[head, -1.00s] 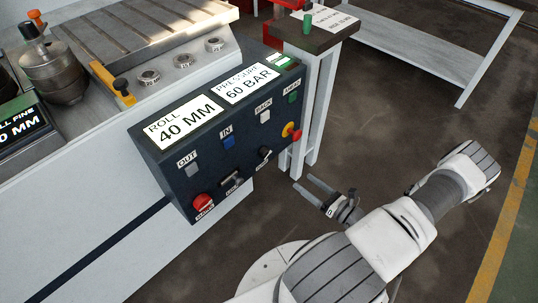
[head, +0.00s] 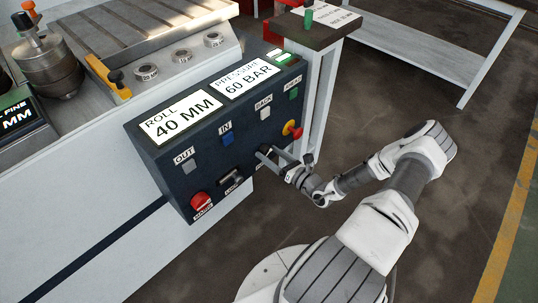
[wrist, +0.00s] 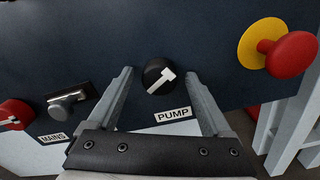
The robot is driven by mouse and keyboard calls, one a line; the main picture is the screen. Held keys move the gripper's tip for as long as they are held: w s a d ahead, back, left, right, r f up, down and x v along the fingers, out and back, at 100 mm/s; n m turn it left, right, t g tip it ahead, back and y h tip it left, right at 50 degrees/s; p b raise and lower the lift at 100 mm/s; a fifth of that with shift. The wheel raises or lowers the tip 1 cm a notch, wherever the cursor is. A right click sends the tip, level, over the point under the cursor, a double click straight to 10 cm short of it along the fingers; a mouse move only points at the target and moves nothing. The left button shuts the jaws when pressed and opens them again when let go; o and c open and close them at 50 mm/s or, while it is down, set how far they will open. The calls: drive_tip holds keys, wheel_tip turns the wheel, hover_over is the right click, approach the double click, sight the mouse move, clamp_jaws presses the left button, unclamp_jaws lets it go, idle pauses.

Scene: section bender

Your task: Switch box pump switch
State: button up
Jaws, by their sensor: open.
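The pump switch (wrist: 158,76) is a round black knob with a white pointer on the dark front panel of the control box (head: 160,155). Its PUMP label (wrist: 173,114) is just below it in the wrist view. My gripper (wrist: 163,82) is open, with one finger on each side of the knob as seen in the wrist view. Whether the fingers touch the knob or panel cannot be told. In the head view, my gripper (head: 268,154) is at the lower right of the panel and hides the knob.
A red mushroom button on yellow (wrist: 280,50) is right of the switch. Buttons labelled OUT, IN, BACK and AWAY sit above on the panel. A grey table leg (head: 322,100) stands right of the box.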

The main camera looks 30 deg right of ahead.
drive_tip(key=shift+w+a, duration=0.1)
drive_tip(key=shift+w, duration=0.25)
clamp_jaws()
idle(0.4)
drive_tip(key=shift+r+n+p, duration=0.15)
drive_tip(key=shift+n+p, duration=0.8)
drive_tip(key=shift+n, duration=0.15)
drive_tip(key=n+p, duration=0.2)
drive_tip(key=n, duration=0.1)
drive_tip(key=shift+s+a+n, duration=0.1)
drive_tip(key=shift+n, duration=0.2)
drive_tip(key=n+p, duration=0.3)
drive_tip(key=n, duration=0.2)
drive_tip(key=shift+n, duration=0.4)
drive_tip(key=shift+f, duration=0.2)
